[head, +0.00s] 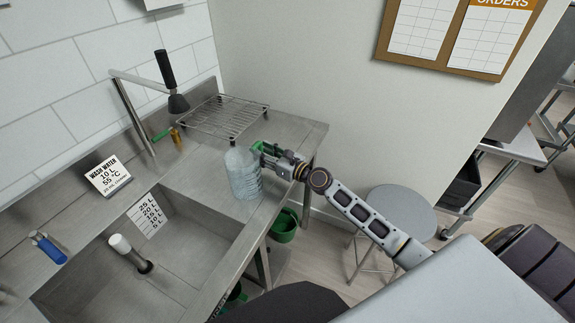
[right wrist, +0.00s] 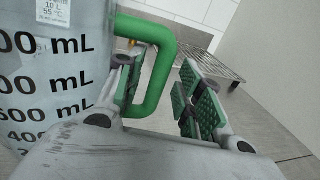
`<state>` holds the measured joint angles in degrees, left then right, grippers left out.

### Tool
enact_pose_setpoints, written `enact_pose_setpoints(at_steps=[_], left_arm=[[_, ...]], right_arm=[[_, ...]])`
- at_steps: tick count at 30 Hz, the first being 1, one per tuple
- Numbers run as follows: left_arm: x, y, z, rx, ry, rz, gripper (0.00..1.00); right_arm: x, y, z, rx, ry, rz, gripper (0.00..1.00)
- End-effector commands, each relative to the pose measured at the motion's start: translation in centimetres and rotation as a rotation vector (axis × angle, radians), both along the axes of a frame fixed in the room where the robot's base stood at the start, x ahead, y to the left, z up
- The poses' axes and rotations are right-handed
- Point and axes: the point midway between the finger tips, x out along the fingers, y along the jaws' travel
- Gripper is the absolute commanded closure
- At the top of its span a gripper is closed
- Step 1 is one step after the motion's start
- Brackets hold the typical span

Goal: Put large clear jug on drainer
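The large clear jug (head: 243,178) stands upright on the steel counter at the right end of the sink. Its volume marks (right wrist: 45,85) and green handle (right wrist: 162,65) show in the right wrist view. My right gripper (head: 267,152) is at the handle. In the right wrist view its fingers (right wrist: 160,95) are apart, one inside the handle loop and one outside, with a gap between handle and outer finger. The drainer (head: 222,118), a wire rack, stands empty on the counter behind the jug; it also shows in the right wrist view (right wrist: 212,66). My left gripper is out of view.
The sink basin (head: 190,232) is left of the jug, with a white-topped upright pipe (head: 128,252) in it. A tap with a black sprayer (head: 172,85) rises left of the drainer. A wash water sign (head: 108,175) stands behind the sink. A stool (head: 398,212) stands right.

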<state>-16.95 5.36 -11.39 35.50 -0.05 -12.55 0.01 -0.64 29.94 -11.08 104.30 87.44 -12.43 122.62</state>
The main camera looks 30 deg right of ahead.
Motion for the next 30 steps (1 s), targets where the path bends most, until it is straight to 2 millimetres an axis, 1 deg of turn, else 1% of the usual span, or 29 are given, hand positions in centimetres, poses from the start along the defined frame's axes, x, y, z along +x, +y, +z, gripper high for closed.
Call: enact_pose_setpoints(at_steps=[3, 6, 19, 30], left_arm=[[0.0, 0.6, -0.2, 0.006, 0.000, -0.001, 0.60], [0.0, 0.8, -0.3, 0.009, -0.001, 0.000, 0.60], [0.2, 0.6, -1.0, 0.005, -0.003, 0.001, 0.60], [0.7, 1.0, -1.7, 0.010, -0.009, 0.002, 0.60]], right_arm=[[-1.0, -0.4, -0.1, -0.003, 0.001, 0.001, 0.63], [-1.7, -0.9, -0.1, -0.003, 0.001, 0.000, 0.63], [-4.7, -2.4, -0.2, -0.001, 0.002, 0.000, 0.63], [-7.3, -3.7, -0.1, -0.001, 0.002, 0.001, 0.63]])
